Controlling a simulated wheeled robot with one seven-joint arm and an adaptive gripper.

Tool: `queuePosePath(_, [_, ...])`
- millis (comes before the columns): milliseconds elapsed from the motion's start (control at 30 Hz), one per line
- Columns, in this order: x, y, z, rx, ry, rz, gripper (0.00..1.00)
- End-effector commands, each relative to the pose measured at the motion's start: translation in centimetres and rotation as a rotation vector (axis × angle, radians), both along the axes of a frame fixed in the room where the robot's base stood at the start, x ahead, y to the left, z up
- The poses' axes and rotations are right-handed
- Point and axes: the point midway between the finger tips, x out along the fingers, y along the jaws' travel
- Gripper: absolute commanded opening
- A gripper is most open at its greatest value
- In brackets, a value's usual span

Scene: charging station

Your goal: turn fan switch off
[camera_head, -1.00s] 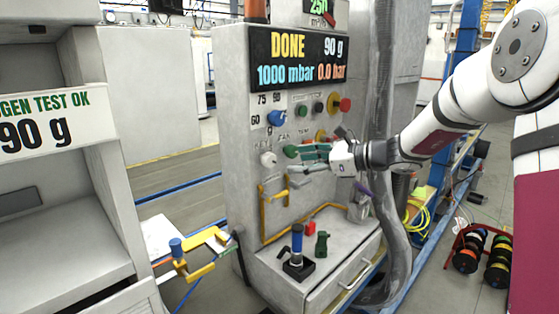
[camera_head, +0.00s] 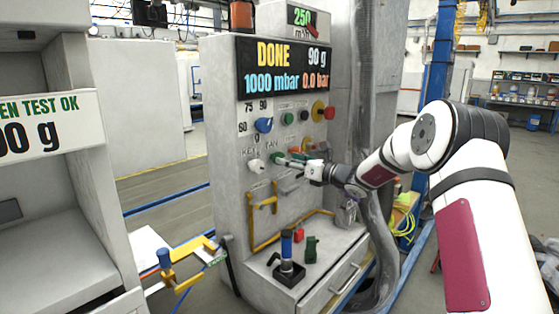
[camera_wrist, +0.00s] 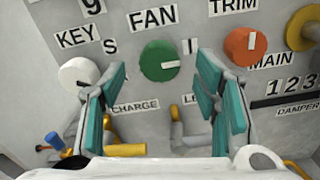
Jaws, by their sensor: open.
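The fan switch is a round green knob (camera_wrist: 160,61) under the FAN label on the grey station panel, with a pale mark pointing right. In the head view the green fan knob (camera_head: 278,158) sits right at my gripper's tips. My gripper (camera_wrist: 168,85) is open, its two teal-padded fingers on either side of the knob in the wrist view. The fingers do not press on the knob there; I cannot tell how far their tips are from the panel. My gripper (camera_head: 285,160) reaches in from the right in the head view.
A white KEY knob (camera_wrist: 77,75) is close to the left finger, and an orange TRIM knob (camera_wrist: 245,46) is close to the right finger. Yellow hooks and hose (camera_head: 252,215) lie below. A blue-handled device (camera_head: 286,243) stands on the station's lower ledge.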

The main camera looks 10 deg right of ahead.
Motion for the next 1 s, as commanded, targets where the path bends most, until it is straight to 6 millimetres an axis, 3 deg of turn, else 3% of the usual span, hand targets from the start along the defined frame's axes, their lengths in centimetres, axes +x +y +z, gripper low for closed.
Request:
queuePosePath(300, [3.4,2.5,-0.1,-0.002,-0.001,0.001,0.56])
queuePosePath(667, [3.8,2.8,0.0,-0.002,0.000,0.000,0.56])
queuePosePath(700, [3.8,2.8,0.0,-0.002,0.000,0.000,0.54])
queuePosePath(767, [3.8,2.8,0.0,-0.002,0.000,0.000,0.40])
queuePosePath(900, [3.8,2.8,0.0,-0.002,0.000,0.000,0.08])
queuePosePath(1000, [3.8,2.8,0.0,-0.002,0.000,0.000,0.07])
